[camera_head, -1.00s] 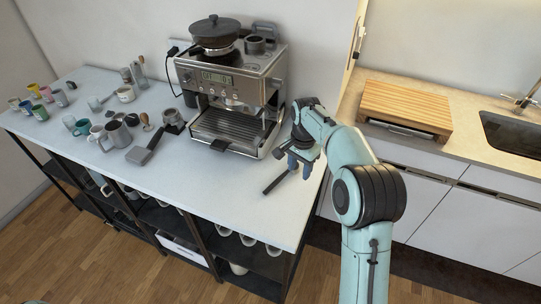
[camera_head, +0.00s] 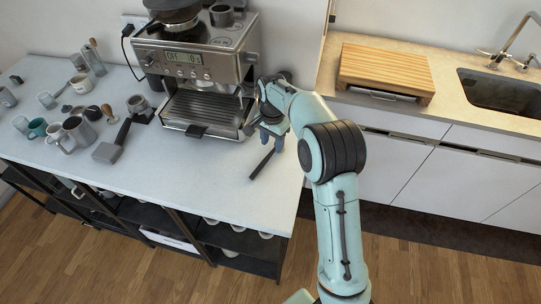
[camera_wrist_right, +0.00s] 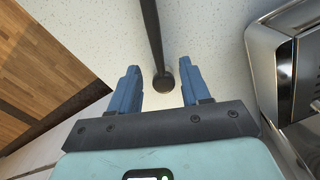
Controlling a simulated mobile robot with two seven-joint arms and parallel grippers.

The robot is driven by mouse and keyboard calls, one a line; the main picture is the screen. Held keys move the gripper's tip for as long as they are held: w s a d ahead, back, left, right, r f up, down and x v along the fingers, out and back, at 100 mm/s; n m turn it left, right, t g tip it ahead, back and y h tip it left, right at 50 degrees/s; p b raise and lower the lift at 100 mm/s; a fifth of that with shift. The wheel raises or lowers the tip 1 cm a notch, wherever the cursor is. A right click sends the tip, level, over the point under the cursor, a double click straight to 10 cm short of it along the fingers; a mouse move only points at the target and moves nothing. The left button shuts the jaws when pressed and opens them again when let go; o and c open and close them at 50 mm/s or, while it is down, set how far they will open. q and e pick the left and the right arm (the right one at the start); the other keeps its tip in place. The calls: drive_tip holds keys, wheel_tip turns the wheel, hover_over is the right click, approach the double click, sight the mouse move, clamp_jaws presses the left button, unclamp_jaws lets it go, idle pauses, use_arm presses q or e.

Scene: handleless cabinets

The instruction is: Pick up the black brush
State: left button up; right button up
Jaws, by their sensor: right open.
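The black brush (camera_head: 262,164) is a thin dark stick lying on the white counter, in front of the coffee machine and near the counter's right end. My right gripper (camera_head: 272,138) is open and empty, above the counter close to the brush's far end. In the right wrist view the brush (camera_wrist_right: 152,35) runs down from the top edge, and its round dark end lies between the two blue fingers of the gripper (camera_wrist_right: 160,82), with space on both sides. I cannot tell the exact height of the fingers above it. My left gripper is not in view.
The coffee machine (camera_head: 196,70) stands just behind the brush, left of my right gripper. A wooden board (camera_head: 386,72) and a sink (camera_head: 500,95) are on the right counter. The counter's front is clear.

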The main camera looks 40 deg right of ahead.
sight(272, 150)
wheel_tip(272, 150, down, 5)
drive_tip(key=shift+r, duration=0.1)
clamp_jaws()
drive_tip(key=shift+r, duration=0.15)
